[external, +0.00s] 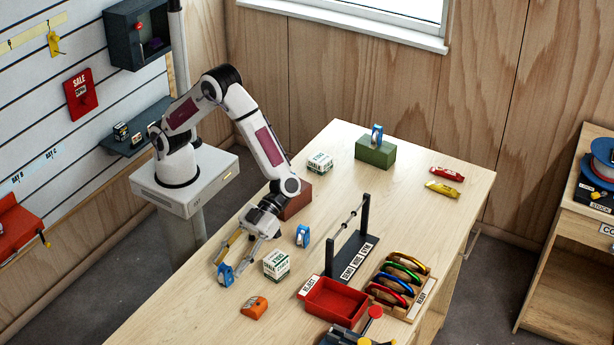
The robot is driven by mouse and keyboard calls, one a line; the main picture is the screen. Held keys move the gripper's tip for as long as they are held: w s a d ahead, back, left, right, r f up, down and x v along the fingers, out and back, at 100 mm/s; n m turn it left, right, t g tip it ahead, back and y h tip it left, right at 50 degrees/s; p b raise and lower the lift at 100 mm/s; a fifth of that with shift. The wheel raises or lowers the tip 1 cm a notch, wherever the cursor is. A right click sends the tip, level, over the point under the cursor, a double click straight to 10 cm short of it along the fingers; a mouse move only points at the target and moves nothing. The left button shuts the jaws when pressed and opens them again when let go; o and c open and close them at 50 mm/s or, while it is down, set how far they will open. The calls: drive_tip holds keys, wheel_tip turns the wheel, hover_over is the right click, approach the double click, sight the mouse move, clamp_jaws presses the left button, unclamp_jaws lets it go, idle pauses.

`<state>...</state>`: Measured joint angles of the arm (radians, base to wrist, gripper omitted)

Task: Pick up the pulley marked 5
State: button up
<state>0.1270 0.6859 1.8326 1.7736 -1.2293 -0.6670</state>
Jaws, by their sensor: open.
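Three blue pulleys show in the external view. One pulley (225,275) is at the near left of the table, right at the fingertips of my gripper (230,266). A second pulley (302,236) stands near the middle of the table, to the right of my gripper. A third pulley (377,134) is on top of a green block (375,152) at the back. The numbers on them are too small to read, so I cannot tell which is marked 5. My gripper is open and points down and to the left. Whether its fingers touch the near pulley is unclear.
A white box (277,265) stands close right of my gripper, an orange item (254,307) in front. A reddish block (296,204) is behind my wrist. A dark rope stand (350,252), red tray (335,300) and carabiner rack (412,308) fill the right side.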

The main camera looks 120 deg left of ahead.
sight(228, 271)
drive_tip(key=shift+x, duration=1.2)
clamp_jaws()
